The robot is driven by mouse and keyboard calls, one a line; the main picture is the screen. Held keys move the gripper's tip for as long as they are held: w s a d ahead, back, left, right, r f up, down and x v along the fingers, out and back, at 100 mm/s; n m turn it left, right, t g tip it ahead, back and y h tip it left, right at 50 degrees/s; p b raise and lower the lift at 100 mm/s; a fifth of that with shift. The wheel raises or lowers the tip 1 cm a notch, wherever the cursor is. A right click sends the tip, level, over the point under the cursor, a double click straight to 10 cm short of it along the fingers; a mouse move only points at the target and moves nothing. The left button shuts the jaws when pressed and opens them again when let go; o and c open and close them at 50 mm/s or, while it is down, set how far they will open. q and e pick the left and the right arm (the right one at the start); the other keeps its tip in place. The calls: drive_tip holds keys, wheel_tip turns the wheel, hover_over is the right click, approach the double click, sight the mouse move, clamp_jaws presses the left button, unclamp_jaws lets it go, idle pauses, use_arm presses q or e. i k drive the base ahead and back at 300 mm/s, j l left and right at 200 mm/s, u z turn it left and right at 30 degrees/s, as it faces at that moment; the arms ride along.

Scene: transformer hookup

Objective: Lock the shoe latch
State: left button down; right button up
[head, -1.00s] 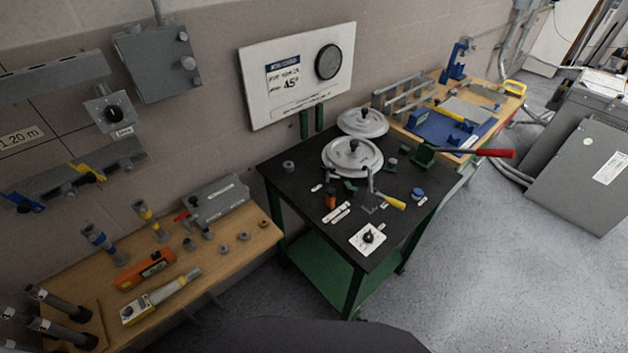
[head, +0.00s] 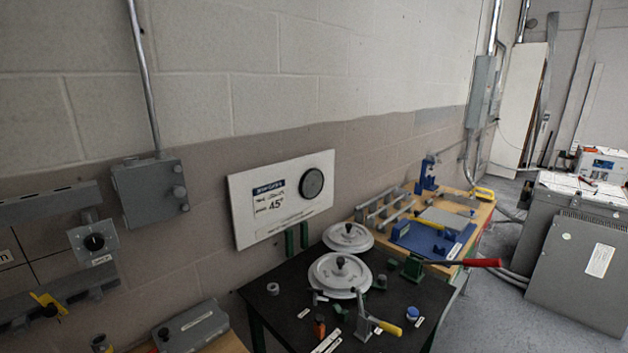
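The bender on the black-topped table (head: 285,318) has two round grey discs with dark knobs, a front disc (head: 325,283) and a rear disc (head: 346,243). A grey crank-like lever (head: 360,310) with a yellow grip (head: 387,327) stands at the front disc's near side. I cannot tell for certain which part is the shoe latch, or whether it is locked. A long lever with a red handle (head: 475,263) reaches right from a green block (head: 412,268). Neither of my grippers is in view.
A white sign board (head: 275,230) with a dial leans on the wall behind the table. A wooden bench (head: 478,215) with a blue fixture (head: 425,238) stands at the back right. Grey cabinets (head: 580,265) stand far right. Floor (head: 490,325) is clear between.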

sight(315, 292)
drive_tip(key=l+u, duration=0.4)
drive_tip(key=k+l+u, duration=0.15)
drive_tip(key=u, duration=0.3)
